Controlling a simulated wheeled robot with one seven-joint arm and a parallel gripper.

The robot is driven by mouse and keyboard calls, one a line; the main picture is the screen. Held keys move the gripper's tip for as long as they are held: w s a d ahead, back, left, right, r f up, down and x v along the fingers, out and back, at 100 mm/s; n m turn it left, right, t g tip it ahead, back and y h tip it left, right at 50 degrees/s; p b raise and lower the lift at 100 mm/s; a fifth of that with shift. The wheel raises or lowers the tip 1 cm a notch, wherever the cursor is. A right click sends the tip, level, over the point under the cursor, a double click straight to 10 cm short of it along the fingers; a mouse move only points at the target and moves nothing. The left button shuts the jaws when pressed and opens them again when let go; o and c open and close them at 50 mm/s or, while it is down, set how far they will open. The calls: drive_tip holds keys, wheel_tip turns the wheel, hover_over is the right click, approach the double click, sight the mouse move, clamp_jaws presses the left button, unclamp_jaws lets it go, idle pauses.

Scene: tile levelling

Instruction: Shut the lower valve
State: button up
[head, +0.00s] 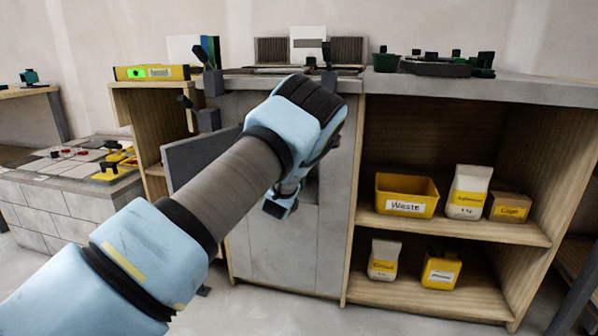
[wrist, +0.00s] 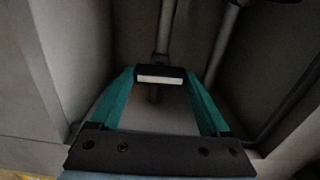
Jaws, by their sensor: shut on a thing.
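In the wrist view, a small black valve handle (wrist: 158,82) with a pale stripe lies crosswise between my teal fingers. It sits in front of a grey pipe (wrist: 166,30) inside a dark recess. My gripper (wrist: 160,76) is shut on this handle, one finger at each end. The frames do not clearly show whether it is the lower valve, or how far it is turned. In the head view, my arm crosses in front of the grey cabinet (head: 333,230) and hides the opening. The fingertips and valves cannot be seen there.
A second grey pipe (wrist: 222,45) runs to the right of the handle, with the recess walls close on both sides. The grey door (head: 190,157) stands open left of my arm. Right of the cabinet, shelves hold a yellow Waste bin (head: 407,186) and several packages.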

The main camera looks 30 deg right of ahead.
drive_tip(key=shift+f, duration=0.1)
drive_tip(key=o, duration=1.2)
drive_tip(key=p+v, duration=0.1)
drive_tip(key=v, duration=1)
drive_tip(key=shift+p, duration=0.4)
